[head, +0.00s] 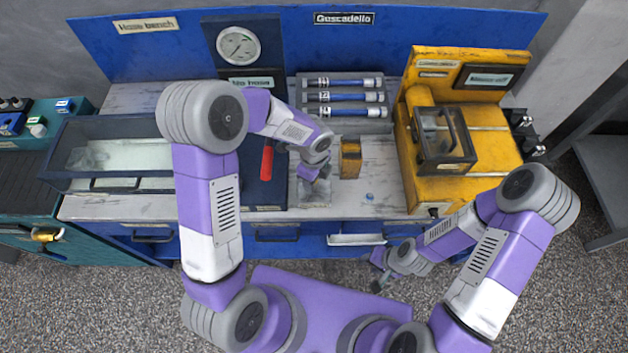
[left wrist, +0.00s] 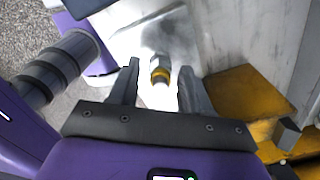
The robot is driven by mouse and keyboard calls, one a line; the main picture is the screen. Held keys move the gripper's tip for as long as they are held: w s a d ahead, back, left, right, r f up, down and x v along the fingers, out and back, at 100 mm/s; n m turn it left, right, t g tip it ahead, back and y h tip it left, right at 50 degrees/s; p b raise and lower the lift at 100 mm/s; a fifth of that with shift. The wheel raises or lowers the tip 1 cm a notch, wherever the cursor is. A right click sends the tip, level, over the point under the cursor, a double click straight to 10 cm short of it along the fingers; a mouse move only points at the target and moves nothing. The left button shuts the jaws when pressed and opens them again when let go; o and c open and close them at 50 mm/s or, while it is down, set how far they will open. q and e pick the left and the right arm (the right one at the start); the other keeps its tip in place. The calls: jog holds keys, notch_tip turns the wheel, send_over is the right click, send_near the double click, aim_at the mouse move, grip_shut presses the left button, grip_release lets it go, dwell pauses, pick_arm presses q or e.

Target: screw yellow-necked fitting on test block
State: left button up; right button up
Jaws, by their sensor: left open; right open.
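The yellow-necked fitting (left wrist: 160,70) shows in the left wrist view as a small metal piece with a yellow ring. It lies between the spread fingers of my left gripper (left wrist: 158,78), with gaps at both sides. Behind it is a worn, shiny metal block or plate (left wrist: 135,42); whether the fitting touches it is unclear. In the head view this metal piece (head: 316,196) is on the bench under my left gripper (head: 310,176), which hides the fitting. A small yellow block (head: 350,160) stands just right of it. My right gripper (head: 378,274) is open and empty, in front of the bench.
A rack of blue-and-silver cylinders (head: 343,96) is behind. A yellow machine (head: 465,150) stands right, a glass-sided tank (head: 120,155) left. A tiny blue part (head: 369,197) lies on bare bench.

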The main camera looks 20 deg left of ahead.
dwell(0.3)
pick_arm(q)
jog(key=n+b, duration=0.1)
jog(key=n, duration=0.1)
jog(key=shift+f+n, duration=0.1)
jog(key=shift+n, duration=0.3)
jog(key=n+b, duration=0.1)
jog(key=n, duration=0.2)
jog(key=shift+b, duration=0.3)
jog(key=n+b, duration=0.1)
jog(key=n, duration=0.2)
jog(key=shift+n, duration=0.3)
